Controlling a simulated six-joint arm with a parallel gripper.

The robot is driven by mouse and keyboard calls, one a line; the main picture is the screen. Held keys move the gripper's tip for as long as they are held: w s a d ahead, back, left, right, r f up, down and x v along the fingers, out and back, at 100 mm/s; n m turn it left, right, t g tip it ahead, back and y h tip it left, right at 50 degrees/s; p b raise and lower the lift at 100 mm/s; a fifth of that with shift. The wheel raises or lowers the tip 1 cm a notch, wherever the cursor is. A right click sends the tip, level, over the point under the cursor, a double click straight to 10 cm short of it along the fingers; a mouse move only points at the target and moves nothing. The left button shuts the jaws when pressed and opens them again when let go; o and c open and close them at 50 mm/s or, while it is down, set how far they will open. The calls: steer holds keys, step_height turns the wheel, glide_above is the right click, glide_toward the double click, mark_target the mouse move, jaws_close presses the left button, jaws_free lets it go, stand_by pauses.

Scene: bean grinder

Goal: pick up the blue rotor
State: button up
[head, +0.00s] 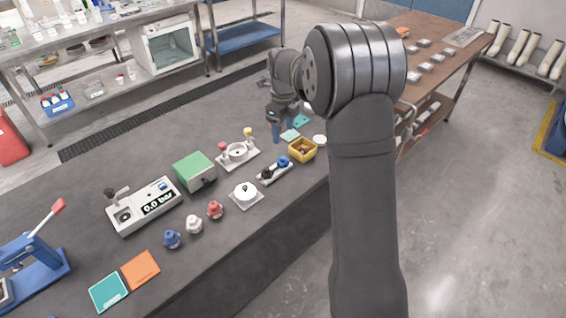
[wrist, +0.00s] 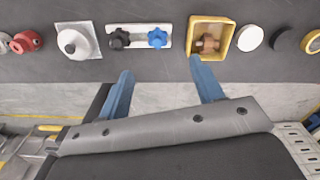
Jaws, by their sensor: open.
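A blue star-shaped rotor (head: 283,161) sits at the right end of a small white tray (wrist: 138,29). A black star-shaped rotor (head: 266,173) sits at its left end. Both also show in the wrist view, the blue one (wrist: 157,38) and the black one (wrist: 120,39) side by side. My gripper (head: 276,132) has blue fingers and is beyond the tray in the head view. In the wrist view my gripper (wrist: 162,70) is open and empty, its fingertips apart from the tray. The blue rotor lies beyond the gap between them.
A yellow box (head: 302,149) with brown contents stands right of the tray, near one finger in the wrist view. A white plate with a knob (head: 246,194) is on the left. A blue knob (head: 171,239) stands farther off beside white and red ones.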

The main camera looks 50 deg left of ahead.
glide_above(283, 158)
steer(key=f, duration=0.6)
steer(key=shift+w+a+f, duration=0.25)
steer(key=shift+s+d+f, duration=0.1)
steer(key=shift+f, duration=1.25)
steer(key=shift+s+d+f, duration=0.1)
steer(key=shift+f, duration=1.2)
steer(key=c, duration=1.1)
steer(key=shift+r, duration=0.1)
